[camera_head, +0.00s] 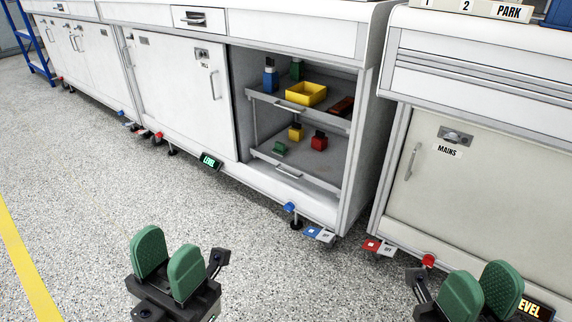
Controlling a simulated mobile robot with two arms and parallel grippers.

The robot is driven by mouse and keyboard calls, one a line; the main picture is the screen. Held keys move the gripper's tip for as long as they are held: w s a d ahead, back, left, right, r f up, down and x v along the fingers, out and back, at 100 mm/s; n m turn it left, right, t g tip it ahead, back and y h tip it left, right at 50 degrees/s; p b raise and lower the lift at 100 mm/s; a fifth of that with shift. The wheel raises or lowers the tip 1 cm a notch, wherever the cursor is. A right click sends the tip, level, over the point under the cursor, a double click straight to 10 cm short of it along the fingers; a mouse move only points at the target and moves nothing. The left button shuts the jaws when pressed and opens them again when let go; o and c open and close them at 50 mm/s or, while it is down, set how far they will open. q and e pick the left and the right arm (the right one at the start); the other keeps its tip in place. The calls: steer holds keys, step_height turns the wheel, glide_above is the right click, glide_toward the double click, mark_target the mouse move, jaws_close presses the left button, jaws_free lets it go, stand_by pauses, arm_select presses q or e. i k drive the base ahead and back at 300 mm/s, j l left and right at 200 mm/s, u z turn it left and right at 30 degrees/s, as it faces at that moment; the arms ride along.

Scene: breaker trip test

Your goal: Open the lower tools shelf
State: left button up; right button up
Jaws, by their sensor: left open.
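The lower tools shelf (318,176) is a grey pull-out tray with a bar handle (288,173) on its front, low inside the open bay of the white cabinet. It sits within the bay. It bears a yellow item (296,135), a red item (319,143) and a small green item (279,149). My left gripper (168,262) is open and empty above the floor, in front of the cabinet and well apart from the shelf. My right gripper (482,294) is open with nothing between its green fingers, at the lower right, apart from the shelf.
An upper shelf (325,118) with its own handle holds a yellow bin (306,93) and blue and green items. A white door (180,95) covers the bay's left side. The MAINS cabinet (460,190) stands right. Pedals stick out near the floor.

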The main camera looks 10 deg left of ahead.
mark_target(325, 169)
steer(key=i+j+z, duration=0.15)
steer(key=i+j, duration=0.15)
steer(key=i+j+z, duration=0.1)
steer(key=i+j, duration=0.15)
steer(key=j, duration=0.2)
steer(key=i+j+z, duration=0.15)
steer(key=j, duration=0.25)
steer(key=i+j+z, duration=0.15)
steer(key=i+j, duration=0.15)
steer(key=j, duration=0.15)
steer(key=i+j+z, duration=0.1)
steer(key=j, duration=0.35)
steer(key=i+j+z, duration=0.15)
steer(key=i+j, duration=0.15)
steer(key=j, duration=0.2)
steer(key=i+j+z, duration=0.15)
steer(key=j, duration=0.35)
steer(key=i+j+z, duration=0.1)
steer(key=j, duration=0.4)
